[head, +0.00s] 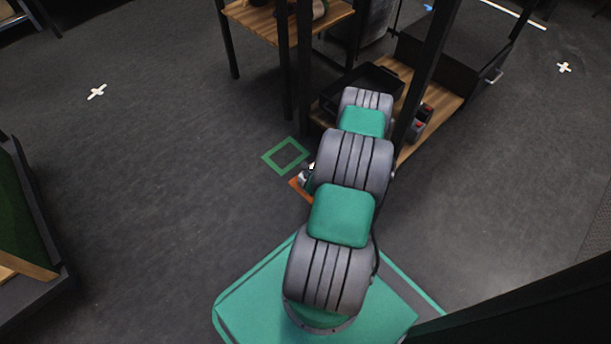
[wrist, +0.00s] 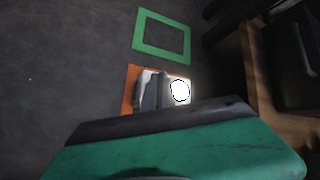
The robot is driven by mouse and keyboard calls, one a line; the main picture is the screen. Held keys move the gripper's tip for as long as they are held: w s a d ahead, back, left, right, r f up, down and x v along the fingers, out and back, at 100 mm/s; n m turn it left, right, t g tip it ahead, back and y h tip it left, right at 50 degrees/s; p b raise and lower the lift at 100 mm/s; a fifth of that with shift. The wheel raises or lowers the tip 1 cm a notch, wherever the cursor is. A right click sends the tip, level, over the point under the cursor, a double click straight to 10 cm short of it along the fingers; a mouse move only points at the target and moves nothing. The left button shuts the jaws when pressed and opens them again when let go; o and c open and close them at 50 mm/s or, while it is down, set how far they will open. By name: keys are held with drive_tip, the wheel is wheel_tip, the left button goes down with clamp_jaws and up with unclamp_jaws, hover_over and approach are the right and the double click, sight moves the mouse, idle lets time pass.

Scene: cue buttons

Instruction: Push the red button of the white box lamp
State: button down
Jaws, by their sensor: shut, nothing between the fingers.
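A glowing white disc (wrist: 180,91) shows in the wrist view, with a grey, box-like shape (wrist: 150,90) beside it on its left. They stand over an orange patch (wrist: 131,88) on the floor. I take this for the white box lamp; its red button cannot be made out. My gripper (wrist: 160,122) fills the lower part of the wrist view as a teal body with a dark front edge, close to the lamp. It is shut and empty. In the head view the lamp (head: 304,177) is a small pale and dark shape, partly hidden by my arm.
A green square outline (head: 285,155) lies on the floor just beyond the lamp.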

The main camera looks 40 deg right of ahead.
drive_tip(key=shift+f, duration=0.2)
drive_tip(key=shift+r, duration=0.15)
drive_tip(key=shift+r+p, duration=0.5)
drive_tip(key=shift+r, duration=0.15)
wheel_tip(320, 180, up, 6)
drive_tip(key=p, duration=0.4)
drive_tip(key=shift+p, duration=0.4)
